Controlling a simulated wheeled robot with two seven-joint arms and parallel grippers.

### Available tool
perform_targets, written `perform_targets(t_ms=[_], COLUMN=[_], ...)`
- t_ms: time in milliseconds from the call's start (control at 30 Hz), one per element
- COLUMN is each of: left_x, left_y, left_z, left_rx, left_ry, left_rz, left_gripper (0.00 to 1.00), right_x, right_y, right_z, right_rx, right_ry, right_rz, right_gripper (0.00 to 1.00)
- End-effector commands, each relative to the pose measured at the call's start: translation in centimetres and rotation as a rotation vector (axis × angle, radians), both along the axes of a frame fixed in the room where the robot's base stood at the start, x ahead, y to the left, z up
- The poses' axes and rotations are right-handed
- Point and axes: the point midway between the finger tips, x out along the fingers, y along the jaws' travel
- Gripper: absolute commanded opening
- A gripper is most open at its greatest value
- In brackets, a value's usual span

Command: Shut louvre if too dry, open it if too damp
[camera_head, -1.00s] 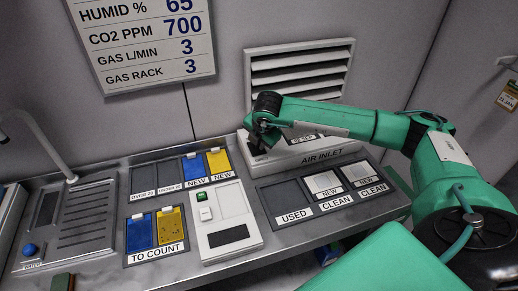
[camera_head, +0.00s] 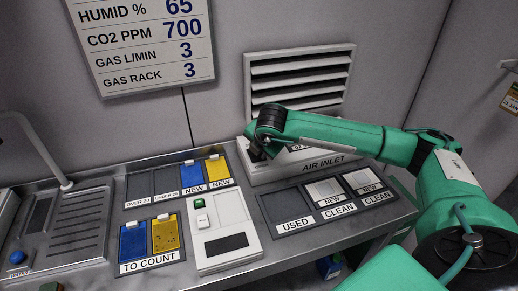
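The louvre (camera_head: 297,75) is a white slatted vent on the back wall, with dark gaps showing between its slats. Below it stands a white box labelled AIR INLET (camera_head: 330,165). The wall board (camera_head: 146,40) reads HUMID % 65, CO2 PPM 700, gas L/min 3 and gas rack 3. My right arm reaches in from the right, and its dark gripper (camera_head: 256,150) is at the left end of the inlet box, below the louvre. Its fingers are small and partly hidden by the wrist, so whether they hold anything is unclear. My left gripper is out of view.
A bench holds a white device (camera_head: 222,232), a TO COUNT tray (camera_head: 152,262) with blue and yellow cards, and NEW cards behind. A USED and CLEAN tray (camera_head: 290,205) lies below the arm. A sink (camera_head: 68,235) with a tap is at the left.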

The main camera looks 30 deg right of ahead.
Motion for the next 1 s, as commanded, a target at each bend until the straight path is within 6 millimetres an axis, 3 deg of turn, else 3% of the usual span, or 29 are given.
perform_targets(t_ms=[467, 700, 1000], left_x=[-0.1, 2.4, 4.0], left_y=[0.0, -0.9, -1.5], left_z=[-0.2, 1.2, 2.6], left_rx=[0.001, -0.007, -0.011], left_ry=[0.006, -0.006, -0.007], left_rz=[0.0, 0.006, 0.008], left_gripper=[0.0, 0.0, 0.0], right_x=[-0.5, -3.0, -6.0], right_y=[0.1, 0.7, 1.5], right_z=[1.0, 5.1, 10.3], right_rx=[0.002, 0.001, 0.002], right_ry=[-0.004, -0.005, -0.003], right_rz=[0.0, 0.001, 0.002], right_gripper=[0.43, 0.43, 0.43])
